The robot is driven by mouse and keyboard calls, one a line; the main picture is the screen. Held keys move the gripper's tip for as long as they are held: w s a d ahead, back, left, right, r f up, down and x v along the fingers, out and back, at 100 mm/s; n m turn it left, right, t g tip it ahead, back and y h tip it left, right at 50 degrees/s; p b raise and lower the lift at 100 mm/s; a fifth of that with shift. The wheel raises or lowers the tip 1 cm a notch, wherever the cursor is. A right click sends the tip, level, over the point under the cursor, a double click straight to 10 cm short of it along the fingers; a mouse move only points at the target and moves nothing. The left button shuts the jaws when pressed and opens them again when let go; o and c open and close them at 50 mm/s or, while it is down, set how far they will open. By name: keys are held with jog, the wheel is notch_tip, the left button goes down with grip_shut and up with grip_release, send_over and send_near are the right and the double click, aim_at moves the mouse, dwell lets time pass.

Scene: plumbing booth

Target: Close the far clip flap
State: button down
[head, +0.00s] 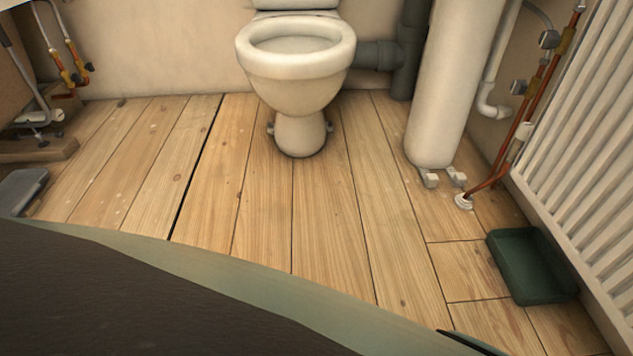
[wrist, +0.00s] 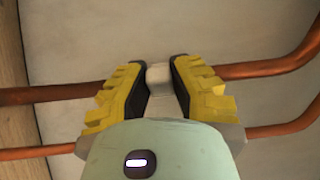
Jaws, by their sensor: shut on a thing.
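In the wrist view my gripper (wrist: 162,80) has yellow ribbed fingers with black pads. They are shut on a small pale piece (wrist: 158,74), which looks like the clip flap. The fingers and my wrist hide much of it, so I cannot tell whether the flap is fully down. A copper pipe runs on both sides of it, at the left (wrist: 45,95) and the right (wrist: 270,69). The head view does not show my gripper or this clip.
A second copper pipe (wrist: 285,129) runs lower in the wrist view, near my fingers, against a pale wall (wrist: 100,35). In the head view a toilet (head: 297,75), a white cylinder (head: 447,90), a radiator (head: 590,120) and a green tray (head: 530,265) stand around the plank floor.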

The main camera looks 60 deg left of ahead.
jog(key=shift+f, duration=0.1)
jog(key=c, duration=0.8)
grip_release()
jog(key=shift+w, duration=0.15)
jog(key=shift+s+d, duration=0.2)
jog(key=shift+s, duration=1.7)
jog(key=shift+s+d, duration=0.2)
jog(key=shift+s, duration=1.7)
